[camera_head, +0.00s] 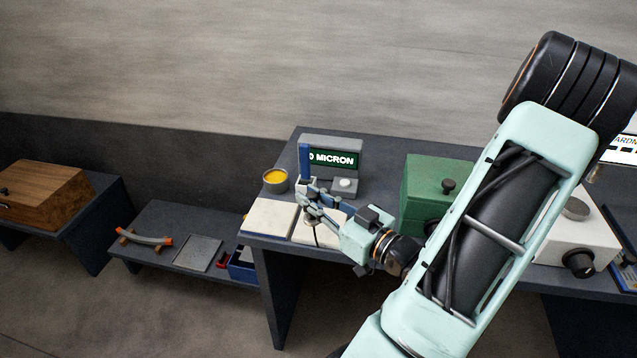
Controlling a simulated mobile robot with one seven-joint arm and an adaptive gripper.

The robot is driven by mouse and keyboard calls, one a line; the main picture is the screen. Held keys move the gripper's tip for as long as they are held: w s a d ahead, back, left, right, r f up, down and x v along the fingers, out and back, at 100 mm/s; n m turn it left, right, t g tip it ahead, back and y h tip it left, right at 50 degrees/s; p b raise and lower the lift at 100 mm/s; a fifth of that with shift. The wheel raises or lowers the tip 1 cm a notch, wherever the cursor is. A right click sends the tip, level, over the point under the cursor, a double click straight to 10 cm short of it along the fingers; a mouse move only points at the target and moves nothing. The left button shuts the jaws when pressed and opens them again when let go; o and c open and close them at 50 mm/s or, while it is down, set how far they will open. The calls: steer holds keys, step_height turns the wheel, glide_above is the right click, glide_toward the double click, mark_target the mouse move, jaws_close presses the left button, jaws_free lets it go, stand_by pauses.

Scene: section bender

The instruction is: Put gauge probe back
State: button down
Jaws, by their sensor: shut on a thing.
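My gripper (312,206) reaches in from the right over the left end of the long table. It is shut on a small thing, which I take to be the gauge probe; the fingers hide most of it. A thin dark line, perhaps its cable, hangs below the fingers over a pale plate. The gauge (333,144) is a grey box with a green display reading "0 MICRON", just behind the gripper. A slim blue upright (304,160) stands in front of its left side, just beyond the fingertips. I cannot tell whether they touch.
A cup of yellow stuff (275,180) stands left of the gauge. A pale square plate (269,217) lies at the table's left front. A small grey block (346,187) sits before the gauge. A green box (430,184) stands to the right, partly behind my arm.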

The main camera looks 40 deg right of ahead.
steer(key=s+a+r+p, duration=0.1)
steer(key=p, duration=0.3)
steer(key=s+a+r+p, duration=0.1)
steer(key=a+p, duration=0.1)
steer(key=p, duration=0.2)
steer(key=shift+s, duration=0.35)
steer(key=shift+f, duration=0.1)
steer(key=shift+a, duration=0.15)
steer(key=w+a+n+g+y, duration=0.2)
steer(key=w+a+n+y, duration=0.2)
steer(key=w+a, duration=0.9)
steer(key=a+y, duration=0.2)
steer(key=a, duration=0.2)
steer(key=shift+w+a+f, duration=0.15)
steer(key=shift+w+f, duration=0.05)
steer(key=shift+w, duration=0.05)
